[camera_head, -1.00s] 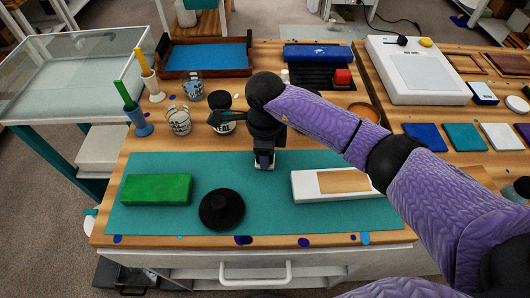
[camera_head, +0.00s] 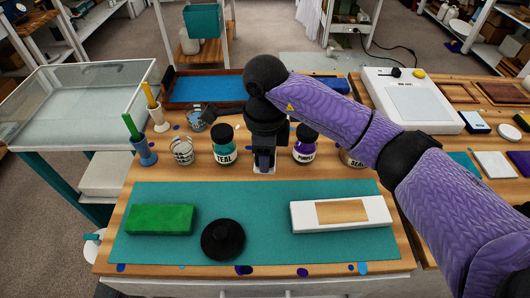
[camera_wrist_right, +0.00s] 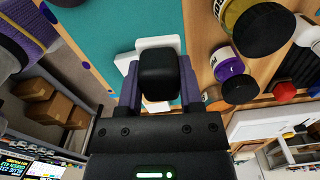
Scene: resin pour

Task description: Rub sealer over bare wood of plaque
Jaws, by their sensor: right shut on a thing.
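The plaque (camera_head: 382,210) is a white block lying on the right side of the teal mat (camera_head: 262,200). A panel of bare wood (camera_head: 342,211) shows on its top. My right gripper (camera_head: 264,165) points down beyond the mat's back edge, left of the plaque in the head view. In the right wrist view its fingers (camera_wrist_right: 160,92) are shut on a dark rounded block (camera_wrist_right: 159,72), which partly covers the white plaque behind it. A jar lettered SEAL (camera_head: 352,158) stands partly hidden behind my right arm. My left gripper is not in view.
TEAL (camera_head: 223,148) and PURPLE (camera_head: 304,146) jars stand close on either side of my right gripper. Brush holders (camera_head: 146,152) stand at left. The mat's middle is clear.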

